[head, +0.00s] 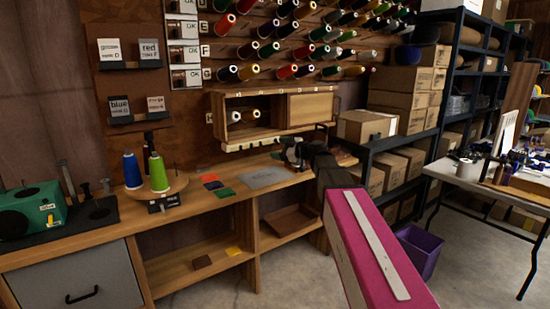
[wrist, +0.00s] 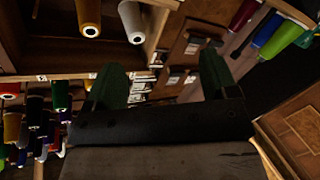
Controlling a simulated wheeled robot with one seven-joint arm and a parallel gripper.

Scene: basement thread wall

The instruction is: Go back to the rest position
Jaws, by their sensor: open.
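My gripper (head: 283,155) is in front of the wall cubby, just above the wooden bench, at the end of my dark arm. In the wrist view its two green fingers (wrist: 162,85) stand apart with nothing between them. A white spool (wrist: 133,22) and a yellow spool (wrist: 90,18) show beyond the fingers in the wrist view.
The bench (head: 225,203) carries a green spool (head: 158,173), a blue spool (head: 132,170), coloured swatches (head: 211,183) and a grey mat (head: 263,178). A green machine (head: 35,208) stands at left. Shelves with boxes (head: 398,98) and a white table (head: 490,180) are at right. A purple bin (head: 420,250) stands on the floor.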

